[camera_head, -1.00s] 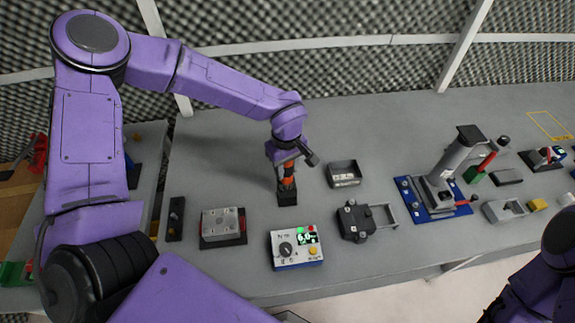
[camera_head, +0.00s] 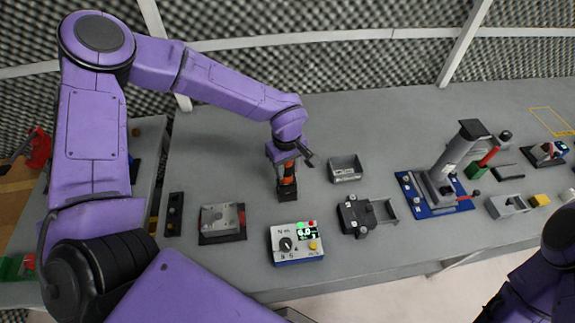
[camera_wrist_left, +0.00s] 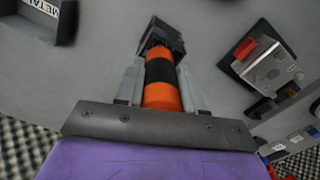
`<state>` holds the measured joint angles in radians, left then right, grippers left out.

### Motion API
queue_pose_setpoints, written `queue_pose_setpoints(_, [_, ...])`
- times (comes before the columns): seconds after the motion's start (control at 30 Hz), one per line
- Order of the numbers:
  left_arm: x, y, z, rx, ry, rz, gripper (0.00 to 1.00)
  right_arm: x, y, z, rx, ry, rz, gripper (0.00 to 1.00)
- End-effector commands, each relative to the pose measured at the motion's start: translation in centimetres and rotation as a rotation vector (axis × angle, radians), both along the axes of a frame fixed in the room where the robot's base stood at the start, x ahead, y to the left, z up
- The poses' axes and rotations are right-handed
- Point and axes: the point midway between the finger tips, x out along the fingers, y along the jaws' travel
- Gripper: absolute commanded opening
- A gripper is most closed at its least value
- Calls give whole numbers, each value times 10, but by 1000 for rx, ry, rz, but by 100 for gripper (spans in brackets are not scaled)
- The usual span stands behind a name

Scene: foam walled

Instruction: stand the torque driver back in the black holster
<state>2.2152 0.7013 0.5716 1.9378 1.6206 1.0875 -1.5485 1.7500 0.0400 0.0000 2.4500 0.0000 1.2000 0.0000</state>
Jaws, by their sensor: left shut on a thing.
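The torque driver (camera_head: 288,181) has an orange body with a black band and is upright in the head view. It also shows in the left wrist view (camera_wrist_left: 161,80). My left gripper (camera_head: 286,168) is shut on it, one finger on each side. The black holster (camera_head: 287,193) is directly under the driver on the grey bench. In the left wrist view, the driver's lower end meets the holster (camera_wrist_left: 160,38). How deep it sits is hidden. My right gripper is out of view; only part of my right arm shows at the lower right.
A grey bin (camera_head: 345,170) stands close to the right of the holster. A tester with a green display (camera_head: 296,243) is in front of it. A metal block on a dark base (camera_head: 222,222) is at the left. A blue-based press (camera_head: 436,196) stands further right.

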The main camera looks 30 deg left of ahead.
Motion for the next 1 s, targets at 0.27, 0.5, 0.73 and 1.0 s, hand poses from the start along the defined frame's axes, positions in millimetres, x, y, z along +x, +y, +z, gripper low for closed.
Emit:
queue_pose_setpoints(0.27, [0, 0, -7, 0, -1, 0, 0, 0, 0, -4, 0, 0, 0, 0])
queue_pose_setpoints(0.5, [0, 0, -13, 0, -1, 0, 0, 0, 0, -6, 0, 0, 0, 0])
queue_pose_setpoints(0.73, [0, 0, -12, 0, -1, 0, 68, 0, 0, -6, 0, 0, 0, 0])
queue_pose_setpoints(1.0, [1, 0, -3, -1, -4, 0, 68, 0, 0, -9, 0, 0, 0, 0])
